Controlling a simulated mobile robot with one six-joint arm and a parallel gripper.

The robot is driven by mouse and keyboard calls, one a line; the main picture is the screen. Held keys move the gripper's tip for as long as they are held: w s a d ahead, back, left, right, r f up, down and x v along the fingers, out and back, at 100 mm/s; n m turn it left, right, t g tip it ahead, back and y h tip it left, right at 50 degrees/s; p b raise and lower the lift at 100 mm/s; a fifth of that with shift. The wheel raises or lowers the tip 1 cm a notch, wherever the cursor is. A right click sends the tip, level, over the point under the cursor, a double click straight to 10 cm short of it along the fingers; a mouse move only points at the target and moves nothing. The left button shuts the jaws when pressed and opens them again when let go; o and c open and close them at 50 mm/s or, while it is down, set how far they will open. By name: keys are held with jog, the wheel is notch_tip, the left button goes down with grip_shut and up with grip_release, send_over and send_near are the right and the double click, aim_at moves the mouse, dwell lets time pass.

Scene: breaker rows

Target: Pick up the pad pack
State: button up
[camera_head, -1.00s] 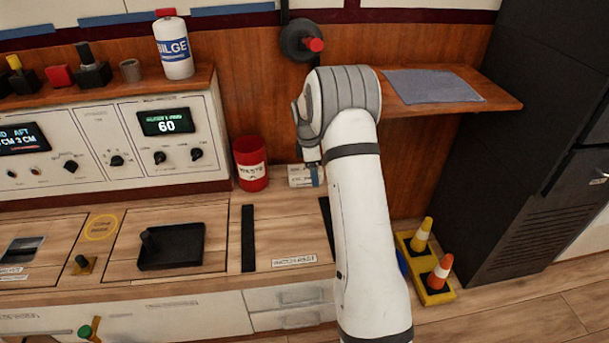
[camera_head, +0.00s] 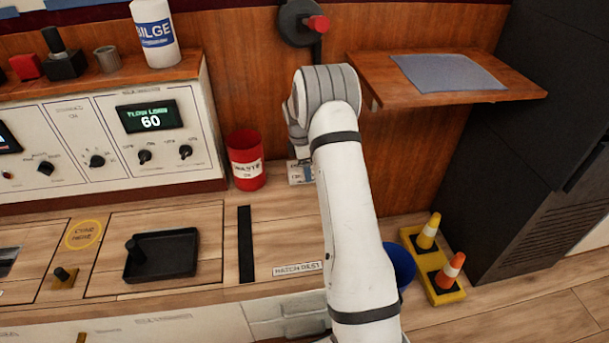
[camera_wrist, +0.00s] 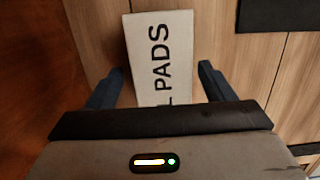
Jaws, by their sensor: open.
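The pad pack (camera_wrist: 161,62) is a pale, flat box with the dark word "PADS" on it. In the wrist view it lies on the wooden counter, between the two blue fingers of my gripper (camera_wrist: 158,88). The fingers are open, one on each side of the pack, with a gap on both sides. The near end of the pack is hidden behind my gripper's body. In the head view only a small pale part of the pack (camera_head: 297,175) shows beside the red waste can, and my arm hides most of my gripper.
A red waste can (camera_head: 247,162) stands just left of the pack. A wooden shelf with a grey mat (camera_head: 448,73) juts out at the right. A black tray (camera_head: 160,256) is on the counter at left. A blue bucket (camera_head: 402,264) and cones are on the floor.

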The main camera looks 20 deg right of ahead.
jog(key=shift+d+f, duration=0.2)
jog(key=shift+f, duration=0.9)
jog(key=shift+s+r, duration=0.1)
jog(key=shift+c, duration=0.4)
jog(key=c, duration=1)
